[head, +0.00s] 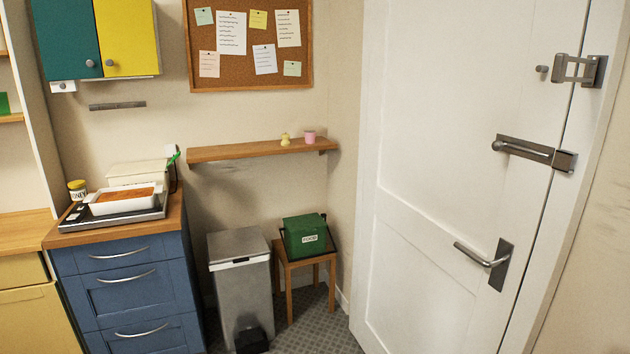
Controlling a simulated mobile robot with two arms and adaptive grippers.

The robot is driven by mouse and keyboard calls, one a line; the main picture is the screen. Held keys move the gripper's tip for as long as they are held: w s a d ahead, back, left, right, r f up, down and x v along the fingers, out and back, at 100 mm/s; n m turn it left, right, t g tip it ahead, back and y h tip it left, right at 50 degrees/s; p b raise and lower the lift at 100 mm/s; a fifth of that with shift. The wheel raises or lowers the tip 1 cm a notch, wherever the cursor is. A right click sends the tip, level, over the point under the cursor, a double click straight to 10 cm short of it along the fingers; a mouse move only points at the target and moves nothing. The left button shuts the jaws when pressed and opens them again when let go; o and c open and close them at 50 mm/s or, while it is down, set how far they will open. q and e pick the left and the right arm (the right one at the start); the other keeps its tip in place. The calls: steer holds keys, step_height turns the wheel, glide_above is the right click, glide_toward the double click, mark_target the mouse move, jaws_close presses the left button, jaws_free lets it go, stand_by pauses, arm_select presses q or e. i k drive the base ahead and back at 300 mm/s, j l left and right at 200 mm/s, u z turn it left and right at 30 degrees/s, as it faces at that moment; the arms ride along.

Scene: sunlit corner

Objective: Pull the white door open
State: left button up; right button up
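The white door (420,165) fills the right part of the head view. It looks closed against its white frame at the right. Its lever handle (482,259) is grey metal on an upright plate near the right edge. Above it a sliding bolt (535,151) lies across the door edge and reaches the catch on the frame. Higher up, a swing-bar latch (580,70) sits on the frame, beside a small knob (542,69) on the door. Whether the bar is around the knob is hard to tell. Neither of my grippers is in view.
A steel pedal bin (240,280) and a stool (287,269) with a green box (305,236) stand left of the door. A blue drawer cabinet (130,285) is farther left. A wall shelf (245,151) hangs behind. Some patterned floor (320,330) is bare before the door.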

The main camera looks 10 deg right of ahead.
mark_target(449, 80)
steer(key=z, duration=1.55)
